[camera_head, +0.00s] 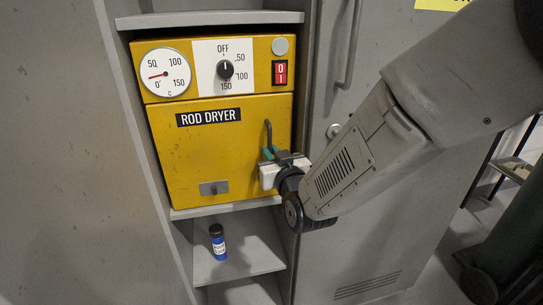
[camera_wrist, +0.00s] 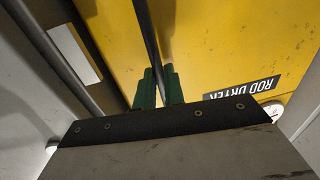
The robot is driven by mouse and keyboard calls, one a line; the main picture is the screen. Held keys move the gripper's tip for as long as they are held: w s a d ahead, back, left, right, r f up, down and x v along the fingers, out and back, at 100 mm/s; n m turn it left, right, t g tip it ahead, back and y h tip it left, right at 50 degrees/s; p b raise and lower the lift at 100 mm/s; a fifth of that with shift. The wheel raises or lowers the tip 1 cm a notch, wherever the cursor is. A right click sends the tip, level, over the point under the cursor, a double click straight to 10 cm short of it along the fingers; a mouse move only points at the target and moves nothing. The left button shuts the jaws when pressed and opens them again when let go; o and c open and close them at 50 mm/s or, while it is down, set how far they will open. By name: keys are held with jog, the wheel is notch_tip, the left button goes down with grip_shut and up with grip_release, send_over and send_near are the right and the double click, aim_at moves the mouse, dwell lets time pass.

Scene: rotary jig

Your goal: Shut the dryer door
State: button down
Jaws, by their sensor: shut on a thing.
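The rod dryer (camera_head: 215,65) is a yellow box on a shelf in a grey cabinet. Its yellow door (camera_head: 190,165), labelled ROD DRYER, looks flush or nearly flush with the front; a small gap cannot be ruled out. The dark vertical handle (camera_head: 268,133) is on the door's right side. My gripper (camera_head: 267,153) is shut on the handle, its green fingertips on either side of it. In the wrist view the green fingers (camera_wrist: 158,88) close around the dark handle bar (camera_wrist: 147,35), with the yellow door (camera_wrist: 215,55) behind. The handle's lower part is hidden by my gripper.
A blue bottle with a black cap (camera_head: 217,242) stands on the shelf below. The dial (camera_head: 225,69) and red switch (camera_head: 280,72) are above the door. A grey cabinet door with a long handle (camera_head: 351,45) is at the right, behind my arm.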

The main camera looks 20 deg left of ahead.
jog(key=c, duration=1.5)
grip_release()
jog(key=shift+w, duration=0.3)
jog(key=shift+s, duration=0.1)
jog(key=v, duration=0.7)
jog(key=shift+s+d, duration=0.25)
jog(key=shift+s, duration=0.05)
